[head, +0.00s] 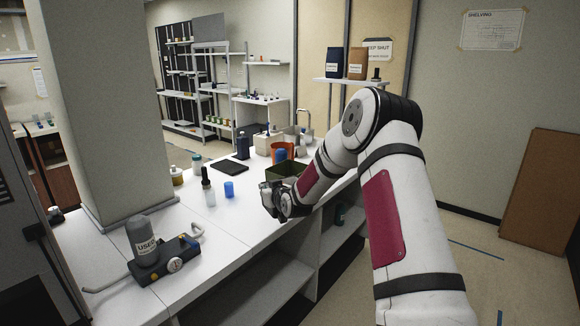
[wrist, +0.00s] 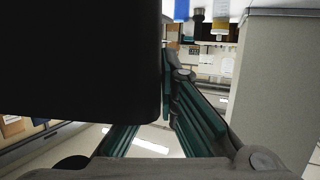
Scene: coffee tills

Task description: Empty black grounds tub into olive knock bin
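A large plain black shape, which I take to be the black grounds tub (wrist: 80,60), fills the upper left of the wrist view, close to the camera. My gripper (head: 271,196) has its teal-padded fingers against it; the right finger meets its side and the other is partly hidden behind it. In the head view the gripper is just in front of the olive knock bin (head: 286,170), at the counter's right side. The bin is partly hidden by my arm. The tub is hard to tell from the dark gripper there, and its contents are out of sight.
An orange container (head: 283,149) stands behind the bin. A blue cup (head: 229,188), a dark-topped bottle (head: 208,191) and a black mat (head: 230,167) lie to the left. A grey "USED" canister (head: 142,238) sits on a device in front. A thick pillar (head: 105,110) borders the counter.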

